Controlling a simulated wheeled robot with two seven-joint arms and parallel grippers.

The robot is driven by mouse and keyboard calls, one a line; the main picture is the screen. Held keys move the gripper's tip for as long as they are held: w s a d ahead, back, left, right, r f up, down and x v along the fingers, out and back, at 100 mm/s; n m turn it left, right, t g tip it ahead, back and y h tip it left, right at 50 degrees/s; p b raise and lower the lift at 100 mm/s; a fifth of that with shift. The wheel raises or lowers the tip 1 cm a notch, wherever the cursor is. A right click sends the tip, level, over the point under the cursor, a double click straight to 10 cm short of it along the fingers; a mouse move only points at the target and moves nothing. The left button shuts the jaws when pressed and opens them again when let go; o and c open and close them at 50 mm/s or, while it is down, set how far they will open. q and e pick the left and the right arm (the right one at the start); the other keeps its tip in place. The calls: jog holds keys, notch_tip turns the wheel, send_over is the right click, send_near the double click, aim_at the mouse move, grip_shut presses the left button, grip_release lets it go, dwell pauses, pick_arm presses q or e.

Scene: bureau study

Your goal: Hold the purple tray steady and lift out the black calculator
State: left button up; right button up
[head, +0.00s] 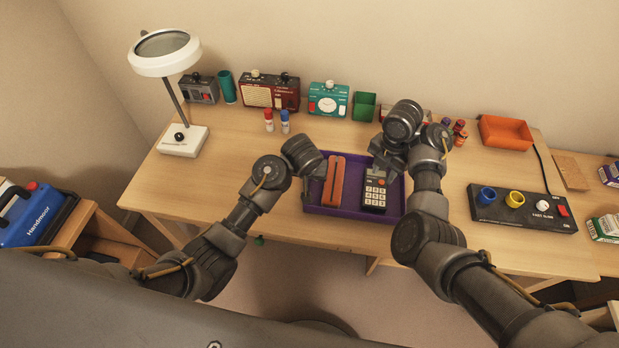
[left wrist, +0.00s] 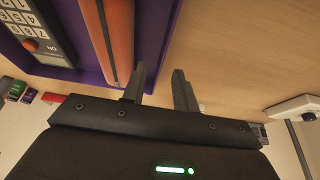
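The purple tray (head: 345,212) lies on the desk near its front edge. One finger overlaps the wall in view and the other is over the desk outside; I see no grip.
An orange-brown long object (head: 334,180) lies in the tray beside the calculator. A lamp (head: 182,138) is at the left, a black control box (head: 522,211) at the right. Desk left of the tray is clear.

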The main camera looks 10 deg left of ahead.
aim_at(311, 183)
pick_arm(q)
jog(key=x, duration=0.7)
jog(key=shift+w, duration=0.1)
grip_shut()
dwell(0.3)
